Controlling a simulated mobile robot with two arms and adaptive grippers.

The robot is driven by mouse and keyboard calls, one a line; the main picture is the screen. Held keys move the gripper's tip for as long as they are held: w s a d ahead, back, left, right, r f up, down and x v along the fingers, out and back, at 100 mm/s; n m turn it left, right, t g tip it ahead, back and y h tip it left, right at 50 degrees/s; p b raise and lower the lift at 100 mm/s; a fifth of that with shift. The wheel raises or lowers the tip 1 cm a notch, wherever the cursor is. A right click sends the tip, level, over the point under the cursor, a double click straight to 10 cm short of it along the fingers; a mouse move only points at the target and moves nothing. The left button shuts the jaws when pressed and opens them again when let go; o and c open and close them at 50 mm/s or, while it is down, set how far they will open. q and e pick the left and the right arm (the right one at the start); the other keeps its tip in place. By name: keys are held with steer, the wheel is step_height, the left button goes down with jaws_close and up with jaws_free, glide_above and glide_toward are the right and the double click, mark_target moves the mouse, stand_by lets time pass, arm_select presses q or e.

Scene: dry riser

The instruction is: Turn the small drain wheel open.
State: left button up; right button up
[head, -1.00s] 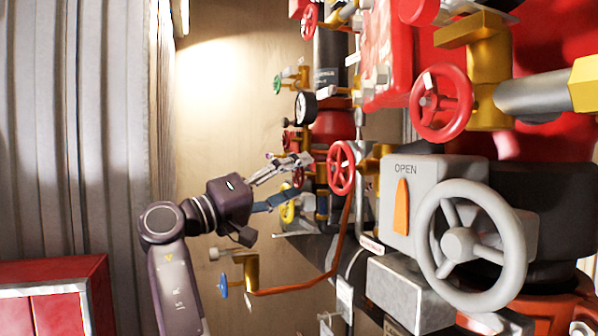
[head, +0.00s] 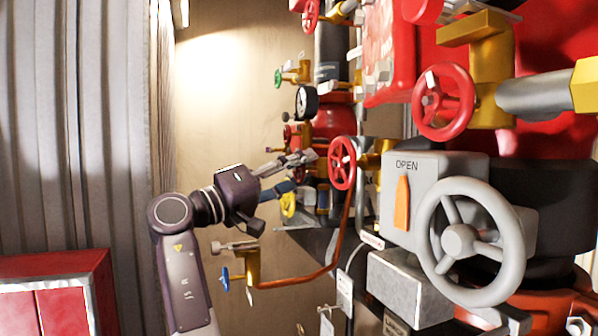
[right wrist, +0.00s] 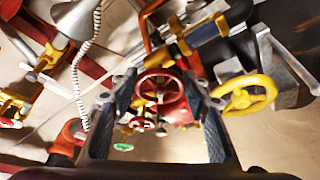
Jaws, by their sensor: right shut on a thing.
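A small red wheel (right wrist: 160,92) stands between the two fingers of my right gripper (right wrist: 160,94) in the right wrist view. The fingers are spread about as wide as the wheel and hold it from both sides. In the head view my right gripper (head: 309,156) reaches in from the left to the riser, and the wheel at its tips is mostly hidden. No label shows which wheel is the drain wheel. A larger red wheel (head: 342,163) is just right of the fingertips. A small blue wheel (head: 225,279) sits lower left. My left gripper is not in view.
A yellow wheel (right wrist: 245,95) is close beside one finger; it also shows in the head view (head: 288,205). A big grey wheel (head: 462,242) and a box marked OPEN (head: 425,175) fill the right foreground. A red cabinet (head: 60,290) stands lower left.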

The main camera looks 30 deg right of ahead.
steer(key=shift+n, duration=0.4)
steer(key=n+p, duration=0.1)
steer(key=n+y+p, duration=0.1)
steer(key=n+t+p, duration=0.1)
steer(key=n, duration=0.1)
steer(key=shift+r+y, duration=0.3)
steer(key=n+y+p, duration=0.1)
steer(key=n+p, duration=0.3)
steer(key=shift+y, duration=0.3)
steer(key=shift+f+n+y+p, duration=0.1)
steer(key=shift+n+y+p, duration=0.3)
steer(key=shift+n+p, duration=0.75)
steer(key=o, duration=1.2)
steer(key=shift+c, duration=0.2)
